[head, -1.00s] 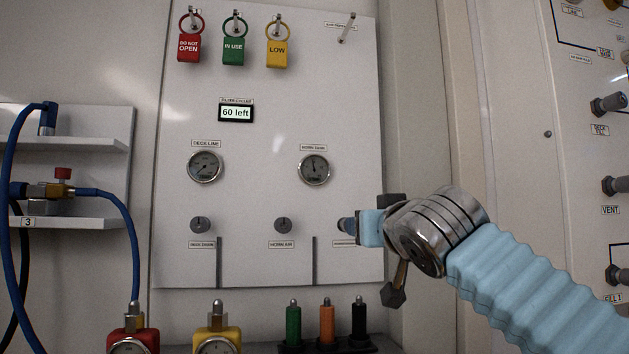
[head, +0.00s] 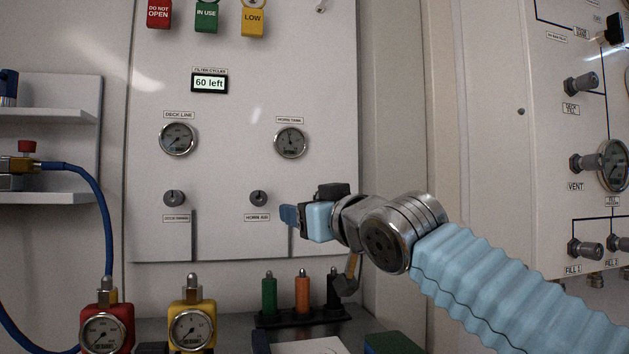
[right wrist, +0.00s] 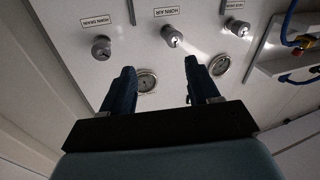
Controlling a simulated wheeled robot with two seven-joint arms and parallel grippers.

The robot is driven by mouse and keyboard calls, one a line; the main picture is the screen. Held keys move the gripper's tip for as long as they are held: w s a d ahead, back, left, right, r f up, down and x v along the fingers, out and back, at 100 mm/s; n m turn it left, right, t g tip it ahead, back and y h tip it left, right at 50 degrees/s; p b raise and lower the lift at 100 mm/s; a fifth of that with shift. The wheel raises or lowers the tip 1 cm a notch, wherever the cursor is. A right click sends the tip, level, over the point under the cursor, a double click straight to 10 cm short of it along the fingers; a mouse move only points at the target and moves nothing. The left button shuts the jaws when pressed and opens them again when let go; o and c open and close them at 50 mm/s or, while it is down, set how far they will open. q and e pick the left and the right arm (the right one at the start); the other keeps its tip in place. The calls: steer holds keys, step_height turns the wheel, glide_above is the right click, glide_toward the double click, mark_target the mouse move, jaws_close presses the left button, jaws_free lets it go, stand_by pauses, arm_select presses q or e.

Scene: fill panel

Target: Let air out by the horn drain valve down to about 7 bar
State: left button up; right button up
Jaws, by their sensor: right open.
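The horn drain valve knob (right wrist: 101,46) is grey and round, below its label in the right wrist view, which shows the panel upside down. In the head view my right gripper hides it. My right gripper (head: 290,215) is open and empty in front of the panel's lower right; its two dark blue fingers also show in the right wrist view (right wrist: 158,78). The knob is outside the finger gap, beyond the left finger and apart from it. The horn tank gauge (head: 291,141) is round; its needle points up, slightly left, and its numbers are too small to read. My left gripper is not in view.
The horn air knob (head: 259,199) and deck drain knob (head: 174,198) are in the same row. The deck line gauge (head: 178,138) is above. Green (head: 269,295) and orange (head: 302,293) pegs stand on a rack below. A side panel with valves (head: 582,84) is at right.

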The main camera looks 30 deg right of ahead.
steer(key=d+f+m+t+h+p, duration=0.3)
steer(key=d+f+m+h, duration=0.15)
steer(key=d+h, duration=0.2)
steer(key=r+p+x, duration=0.1)
steer(key=x, duration=1.2)
steer(key=shift+s+d+y+p, duration=0.2)
steer(key=shift+y+p, duration=0.15)
steer(key=shift+y, duration=0.1)
steer(key=c, duration=1)
steer(key=shift+c, duration=0.2)
